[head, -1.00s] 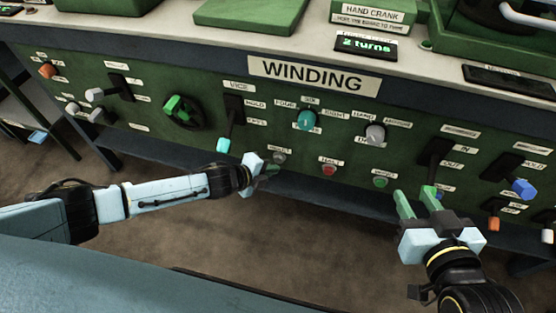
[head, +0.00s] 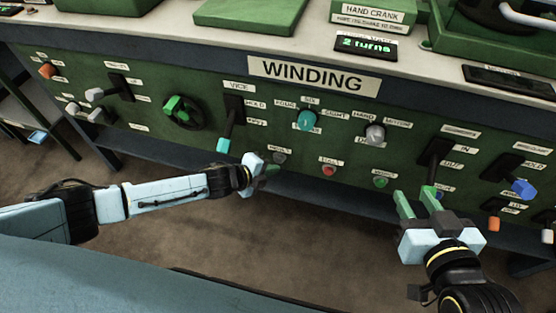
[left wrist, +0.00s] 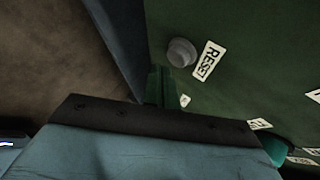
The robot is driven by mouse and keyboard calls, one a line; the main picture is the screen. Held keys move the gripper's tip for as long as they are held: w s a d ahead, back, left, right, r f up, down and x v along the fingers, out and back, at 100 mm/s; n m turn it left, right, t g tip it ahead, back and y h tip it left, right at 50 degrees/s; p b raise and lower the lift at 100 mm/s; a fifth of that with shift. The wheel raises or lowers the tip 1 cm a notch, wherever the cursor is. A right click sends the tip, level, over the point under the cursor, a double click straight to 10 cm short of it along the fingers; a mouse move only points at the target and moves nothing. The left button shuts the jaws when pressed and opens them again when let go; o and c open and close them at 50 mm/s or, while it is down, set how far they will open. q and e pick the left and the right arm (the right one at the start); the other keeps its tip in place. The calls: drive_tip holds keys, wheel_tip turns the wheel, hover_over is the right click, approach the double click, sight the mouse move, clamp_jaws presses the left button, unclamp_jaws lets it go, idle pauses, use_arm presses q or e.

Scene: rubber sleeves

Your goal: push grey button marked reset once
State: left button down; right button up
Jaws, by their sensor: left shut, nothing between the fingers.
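The grey reset button (head: 279,157) is on the lower part of the green panel, just past my left gripper's tip. In the left wrist view the grey button (left wrist: 181,52) is a round knob beside a white label reading RESET (left wrist: 208,60). My left gripper (head: 270,171) is shut and empty, pointing at the panel just below the button. Its green fingers (left wrist: 160,86) show in the left wrist view with the tip close to the button; I cannot tell whether they touch. My right gripper (head: 417,203) is open and empty, in front of the panel at the right.
A red button (head: 328,170) and a green button (head: 380,182) sit to the right on the same row. A lever with a cyan handle (head: 223,145) is just above my left gripper. A blue knob (head: 524,188) stands out at the far right. A WINDING sign (head: 314,76) is above.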

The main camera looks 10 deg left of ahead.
use_arm(q)
drive_tip(key=shift+w, duration=0.1)
idle(0.5)
drive_tip(key=shift+w, duration=0.35)
drive_tip(key=shift+w, duration=0.35)
idle(0.7)
drive_tip(key=shift+s, duration=0.1)
drive_tip(key=shift+s+p, duration=0.45)
drive_tip(key=shift+s, duration=0.2)
drive_tip(key=shift+s+p, duration=1.15)
drive_tip(key=shift+s, duration=1.35)
drive_tip(key=shift+r, duration=0.15)
